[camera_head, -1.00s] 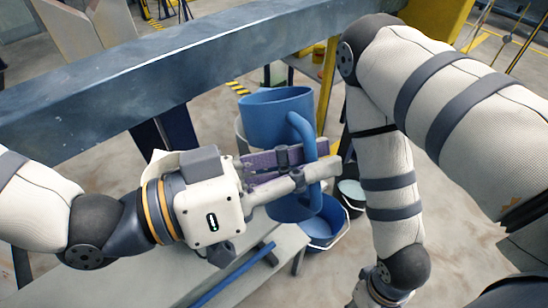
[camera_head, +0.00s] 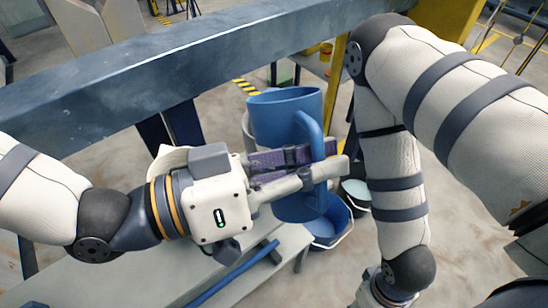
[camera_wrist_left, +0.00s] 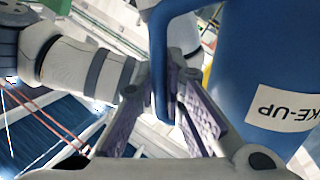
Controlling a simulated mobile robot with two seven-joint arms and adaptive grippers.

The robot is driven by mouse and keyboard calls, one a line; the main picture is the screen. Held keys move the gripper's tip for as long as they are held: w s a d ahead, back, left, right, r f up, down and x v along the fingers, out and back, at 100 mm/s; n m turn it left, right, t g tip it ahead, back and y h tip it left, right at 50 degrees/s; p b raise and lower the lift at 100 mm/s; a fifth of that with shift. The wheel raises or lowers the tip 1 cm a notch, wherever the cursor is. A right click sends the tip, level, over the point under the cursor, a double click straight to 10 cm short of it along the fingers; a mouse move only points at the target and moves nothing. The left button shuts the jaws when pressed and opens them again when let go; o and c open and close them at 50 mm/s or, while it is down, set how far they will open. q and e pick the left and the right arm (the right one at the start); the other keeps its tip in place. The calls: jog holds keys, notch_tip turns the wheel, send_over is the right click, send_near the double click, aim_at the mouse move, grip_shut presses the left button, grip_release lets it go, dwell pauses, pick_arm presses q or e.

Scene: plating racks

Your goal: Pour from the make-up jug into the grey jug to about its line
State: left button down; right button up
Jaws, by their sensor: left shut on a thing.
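The make-up jug (camera_head: 278,122) is a tall blue jug with a loop handle, roughly upright in the head view. Its white label, partly reading "KE-UP", shows upside down in the left wrist view (camera_wrist_left: 285,108). My left gripper (camera_head: 322,166) is shut on its handle, which passes between the purple-padded fingers in the wrist view (camera_wrist_left: 168,82). A pale grey edge (camera_head: 246,137) shows just left of the make-up jug, mostly hidden behind it; I cannot tell whether it is the grey jug. Liquid inside is not visible.
A blue bucket (camera_head: 333,224) and a smaller container with pale contents (camera_head: 356,190) stand below. A pale bench (camera_head: 150,272) with a blue bar (camera_head: 235,274) lies under my left arm. My right forearm is close right of the jug.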

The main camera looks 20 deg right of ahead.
jog(key=shift+s, duration=0.1)
pick_arm(q)
jog(key=shift+n, duration=0.3)
pick_arm(e)
jog(key=shift+s+f, duration=0.1)
jog(key=shift+f, duration=0.05)
pick_arm(q)
jog(key=shift+r, duration=0.1)
dwell(0.7)
jog(key=shift+w+n, duration=0.15)
jog(key=shift+n, duration=0.35)
pick_arm(e)
jog(key=shift+s+f, duration=0.1)
dwell(0.5)
